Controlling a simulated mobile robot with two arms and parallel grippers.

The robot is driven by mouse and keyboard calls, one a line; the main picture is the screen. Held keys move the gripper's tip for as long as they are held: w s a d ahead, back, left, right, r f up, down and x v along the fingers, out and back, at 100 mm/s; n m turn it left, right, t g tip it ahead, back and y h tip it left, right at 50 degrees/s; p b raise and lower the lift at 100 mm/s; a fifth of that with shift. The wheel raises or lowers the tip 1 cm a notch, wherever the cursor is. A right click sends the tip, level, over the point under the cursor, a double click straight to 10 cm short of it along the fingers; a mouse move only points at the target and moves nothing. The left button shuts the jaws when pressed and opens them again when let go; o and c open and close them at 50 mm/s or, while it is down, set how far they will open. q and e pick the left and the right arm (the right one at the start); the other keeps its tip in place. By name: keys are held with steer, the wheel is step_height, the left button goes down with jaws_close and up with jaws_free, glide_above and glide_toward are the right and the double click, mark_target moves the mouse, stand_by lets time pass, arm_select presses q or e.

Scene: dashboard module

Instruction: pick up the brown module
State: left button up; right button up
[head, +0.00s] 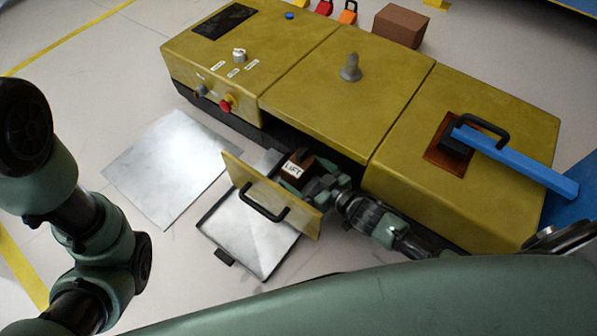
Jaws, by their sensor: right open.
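A small dark brown module (301,159) with a white "LIFT" label is in the opening at the front of the yellow console (340,90), just behind a tilted yellow panel (240,185) with a black handle. My right gripper (312,172) is open and right at the module, reaching in from the right. Its fingers overlap the module in the picture, and I cannot tell whether they touch it. The panel and the gripper hide the module's lower part. My left arm stands at the left edge, and its gripper is out of view.
A metal tray (245,250) lies on the floor below the panel, and a flat metal sheet (165,165) lies to its left. A blue bar (520,165) lies over the console's right end. A brown box (400,25) stands behind the console. The floor at left is mostly free.

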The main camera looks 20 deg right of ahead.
steer(key=c, duration=1.8)
steer(key=shift+r, duration=0.1)
steer(key=shift+r, duration=0.15)
